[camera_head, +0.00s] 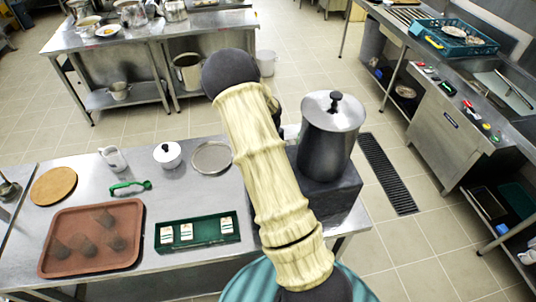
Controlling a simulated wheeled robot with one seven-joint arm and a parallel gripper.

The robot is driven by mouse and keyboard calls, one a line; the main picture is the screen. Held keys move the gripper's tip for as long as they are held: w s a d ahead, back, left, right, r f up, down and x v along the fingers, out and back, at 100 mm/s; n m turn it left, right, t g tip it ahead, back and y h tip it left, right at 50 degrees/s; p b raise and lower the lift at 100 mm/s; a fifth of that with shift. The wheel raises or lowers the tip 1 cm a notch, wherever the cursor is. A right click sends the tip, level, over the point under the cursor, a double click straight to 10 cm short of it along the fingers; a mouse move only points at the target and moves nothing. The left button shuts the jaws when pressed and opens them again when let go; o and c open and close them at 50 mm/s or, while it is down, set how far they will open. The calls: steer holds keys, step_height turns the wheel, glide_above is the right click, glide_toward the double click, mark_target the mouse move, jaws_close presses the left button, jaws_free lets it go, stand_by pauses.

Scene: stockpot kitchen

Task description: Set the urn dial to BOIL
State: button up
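A tall dark steel vessel (325,150) with a shiny lid and black knob stands on a dark block-shaped base (322,196) at the right end of the near steel table. It looks like the urn. No dial or BOIL marking can be made out on the sides that show. My arm, in a pale yellow sleeve, rises from the bottom edge across the middle and covers the area just left of the urn. My gripper's fingers cannot be seen; the far end of the arm is hidden behind the elbow and sleeve.
A sink counter (440,120) stands right, beyond open floor and a drain grate (388,175).

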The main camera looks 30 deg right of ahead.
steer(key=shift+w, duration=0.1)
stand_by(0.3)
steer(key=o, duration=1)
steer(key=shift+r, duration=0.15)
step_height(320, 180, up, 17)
steer(key=b, duration=0.3)
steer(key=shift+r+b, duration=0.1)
steer(key=shift+b, duration=0.2)
